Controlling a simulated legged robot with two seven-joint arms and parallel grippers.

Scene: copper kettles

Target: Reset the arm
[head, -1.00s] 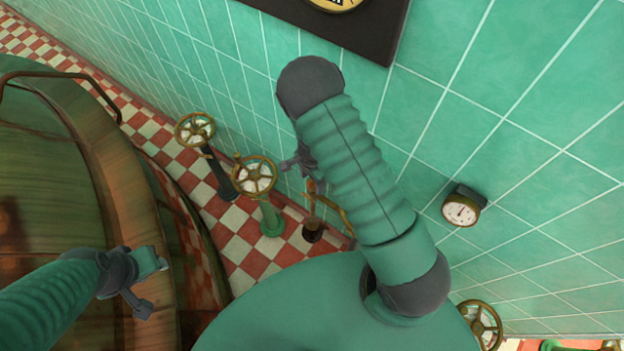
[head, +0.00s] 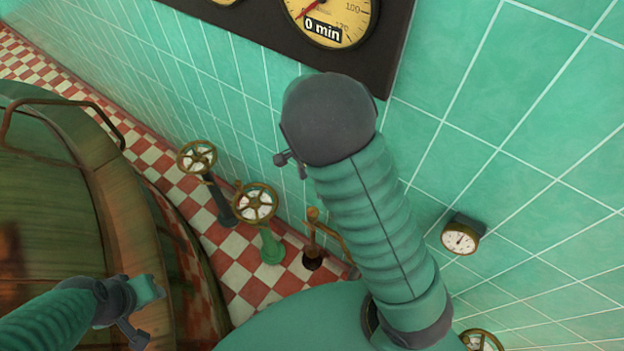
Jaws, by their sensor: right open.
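My right arm (head: 375,230) rises from my green body in the middle of the head view, with its dark rounded joint (head: 328,118) near the gauge panel. The right gripper (head: 290,163) shows small beyond that joint, mostly hidden, with small dark finger parts apart; it is open and nothing shows in it. My left gripper (head: 140,311) is at the lower left, in front of the large copper kettle (head: 80,180). Nothing shows in it, but whether its jaws are open is unclear.
Handwheel valves (head: 197,157) (head: 255,203) and a brass lever (head: 313,235) stand on the checkered floor (head: 245,265). A dark gauge panel (head: 385,60) hangs on the tiled wall, above a small round gauge (head: 460,239). Another handwheel (head: 481,341) shows at the bottom.

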